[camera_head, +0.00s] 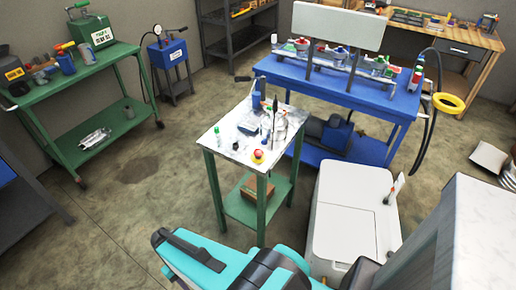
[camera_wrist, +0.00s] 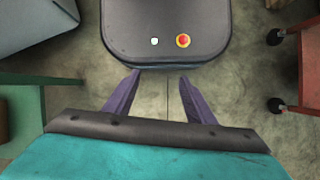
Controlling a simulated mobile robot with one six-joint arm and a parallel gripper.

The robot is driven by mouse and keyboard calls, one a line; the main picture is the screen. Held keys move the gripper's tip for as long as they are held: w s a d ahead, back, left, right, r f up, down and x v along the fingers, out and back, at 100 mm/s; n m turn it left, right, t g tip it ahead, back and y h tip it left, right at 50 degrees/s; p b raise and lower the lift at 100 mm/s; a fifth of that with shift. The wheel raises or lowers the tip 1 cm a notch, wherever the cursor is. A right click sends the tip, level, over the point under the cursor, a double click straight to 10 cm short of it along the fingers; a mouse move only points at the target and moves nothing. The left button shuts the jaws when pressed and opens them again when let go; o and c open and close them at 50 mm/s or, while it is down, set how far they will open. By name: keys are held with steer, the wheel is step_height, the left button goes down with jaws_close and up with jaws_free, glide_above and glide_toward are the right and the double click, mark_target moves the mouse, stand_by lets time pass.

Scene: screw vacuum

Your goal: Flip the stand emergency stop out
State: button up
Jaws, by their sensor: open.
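The stand emergency stop (camera_head: 258,156) is a red button on a yellow base at the near corner of the small stand's white top (camera_head: 229,134) in the head view. It looks red-side up; its switch position is too small to tell. In the wrist view my gripper (camera_wrist: 158,80) is open, with two purple fingers apart and nothing between them. It is over the floor, beside a dark rounded body with a red-and-yellow button, which looks like my own base. My teal arm is in the foreground of the head view, well short of the stand; the fingertips are not clear there.
Several small parts and bottles crowd the stand's top. A blue workbench (camera_head: 390,104) with valves stands behind it, a white cabinet (camera_head: 345,215) to its right. A green trolley (camera_head: 100,142) is at the left. Concrete floor (camera_head: 110,230) is clear between trolley and stand.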

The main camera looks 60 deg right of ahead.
steer(key=w+d+r+m+t, duration=0.2)
steer(key=w+d+r+m, duration=0.2)
steer(key=w+d+r, duration=0.6)
step_height(320, 180, up, 38)
steer(key=f+m+t+p, duration=0.1)
steer(key=m+t+p, duration=0.15)
steer(key=m, duration=0.95)
glide_above(259, 151)
steer(key=b, duration=0.1)
steer(key=shift+r+t+h, duration=0.2)
steer(key=shift+t+h, duration=0.05)
steer(key=shift+h, duration=0.05)
steer(key=shift+f, duration=0.2)
steer(key=shift+f+p, duration=1.25)
steer(key=shift+f, duration=5.45)
